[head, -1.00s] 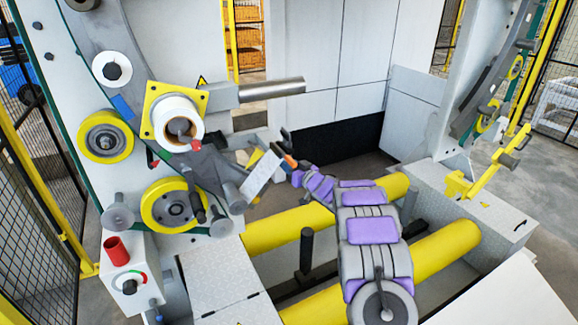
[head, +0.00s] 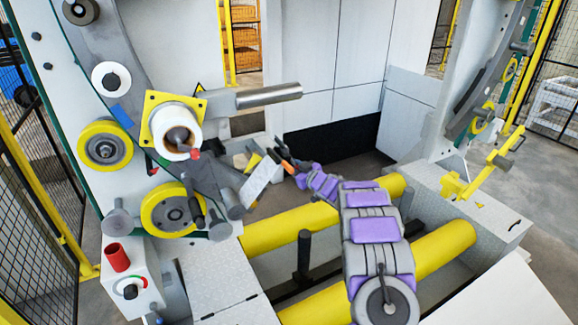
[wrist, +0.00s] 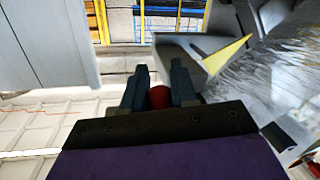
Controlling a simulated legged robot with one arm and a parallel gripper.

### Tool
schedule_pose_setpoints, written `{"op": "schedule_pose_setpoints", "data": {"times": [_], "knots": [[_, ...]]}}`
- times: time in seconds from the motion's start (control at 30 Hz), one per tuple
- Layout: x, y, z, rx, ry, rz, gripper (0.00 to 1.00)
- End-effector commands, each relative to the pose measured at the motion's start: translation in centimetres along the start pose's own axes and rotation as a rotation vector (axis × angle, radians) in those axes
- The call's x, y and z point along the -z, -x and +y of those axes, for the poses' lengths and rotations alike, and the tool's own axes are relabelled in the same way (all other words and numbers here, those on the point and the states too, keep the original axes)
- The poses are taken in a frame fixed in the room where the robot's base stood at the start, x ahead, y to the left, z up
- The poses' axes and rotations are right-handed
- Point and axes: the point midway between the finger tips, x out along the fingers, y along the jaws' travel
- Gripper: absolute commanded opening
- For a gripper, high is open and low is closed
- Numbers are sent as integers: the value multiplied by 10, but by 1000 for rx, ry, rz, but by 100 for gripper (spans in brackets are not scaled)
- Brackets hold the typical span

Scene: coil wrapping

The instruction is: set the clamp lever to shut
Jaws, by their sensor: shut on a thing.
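My gripper (head: 279,150) is at the end of my outstretched purple and grey arm, beside the angled grey plate near the middle of the head view. In the wrist view its two dark jaws (wrist: 160,90) are closed around a red rounded part (wrist: 159,97). This looks like the knob of the clamp lever. The jaws hide much of it, and the rest of the lever is hard to make out. I cannot tell the lever's angle from these frames.
A grey angled plate (head: 262,180) stands close left of my gripper. Yellow rollers (head: 275,234) lie below my arm. A red-capped control box (head: 130,285) stands at lower left.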

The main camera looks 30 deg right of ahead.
Motion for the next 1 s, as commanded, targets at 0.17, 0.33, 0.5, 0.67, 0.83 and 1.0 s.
{"op": "schedule_pose_setpoints", "data": {"times": [0.17, 0.33, 0.5, 0.67, 0.83, 1.0], "knots": [[5, 3, 15, -4, 166, -32, 0], [9, 6, 28, -9, 323, -67, 0], [16, 8, 38, -10, 484, -95, 0], [25, 10, 48, -14, 634, -126, 0], [35, 12, 56, -17, 786, -152, 0], [43, 13, 61, -19, 917, -180, 0]]}}
